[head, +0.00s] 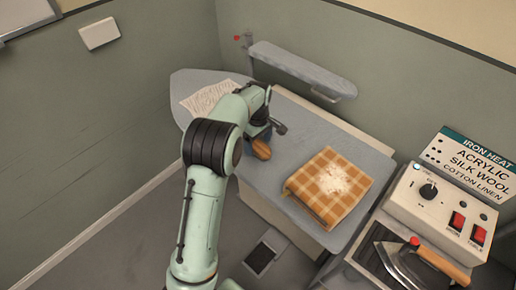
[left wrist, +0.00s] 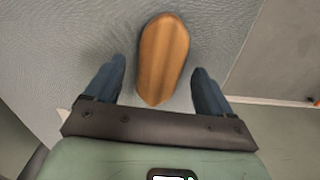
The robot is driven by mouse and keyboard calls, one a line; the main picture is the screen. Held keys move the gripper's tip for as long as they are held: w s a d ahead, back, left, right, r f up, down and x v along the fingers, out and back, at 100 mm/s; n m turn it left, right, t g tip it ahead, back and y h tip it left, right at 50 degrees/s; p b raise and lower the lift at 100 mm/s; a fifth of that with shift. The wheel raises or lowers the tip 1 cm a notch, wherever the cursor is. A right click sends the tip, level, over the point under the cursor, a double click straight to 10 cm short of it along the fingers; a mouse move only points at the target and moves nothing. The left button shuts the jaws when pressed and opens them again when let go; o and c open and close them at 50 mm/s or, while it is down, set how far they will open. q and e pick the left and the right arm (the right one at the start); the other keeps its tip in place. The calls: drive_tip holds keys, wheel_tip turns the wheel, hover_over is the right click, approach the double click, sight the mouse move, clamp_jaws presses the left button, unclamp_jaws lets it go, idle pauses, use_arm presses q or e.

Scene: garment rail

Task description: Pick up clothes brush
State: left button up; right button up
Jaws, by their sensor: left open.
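The clothes brush shows as a wooden, rounded back (left wrist: 163,58) in the left wrist view, lying on the grey ironing board. In the head view the brush (head: 262,150) is partly hidden by my left arm and gripper. My left gripper (left wrist: 158,88) is open, with its two blue fingers apart on either side of the brush's near end. I see a gap between the fingers and the wood. In the head view the left gripper (head: 258,136) is over the board, mostly covered by its own wrist. My right gripper is not in view.
A folded orange checked cloth (head: 328,188) with white specks lies right of the brush on the ironing board (head: 300,133). A printed sheet (head: 205,97) lies at the board's far left. A narrow sleeve board (head: 300,68) stands behind. An iron (head: 405,265) and control box (head: 440,205) are at right.

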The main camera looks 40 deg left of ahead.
use_arm(q)
wheel_tip(320, 180, down, 2)
drive_tip(key=shift+f, duration=0.1)
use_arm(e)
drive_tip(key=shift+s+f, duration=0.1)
use_arm(q)
drive_tip(key=c, duration=1.1)
wheel_tip(320, 180, up, 15)
drive_tip(key=p, duration=0.2)
wheel_tip(320, 180, up, 5)
hover_over(258, 145)
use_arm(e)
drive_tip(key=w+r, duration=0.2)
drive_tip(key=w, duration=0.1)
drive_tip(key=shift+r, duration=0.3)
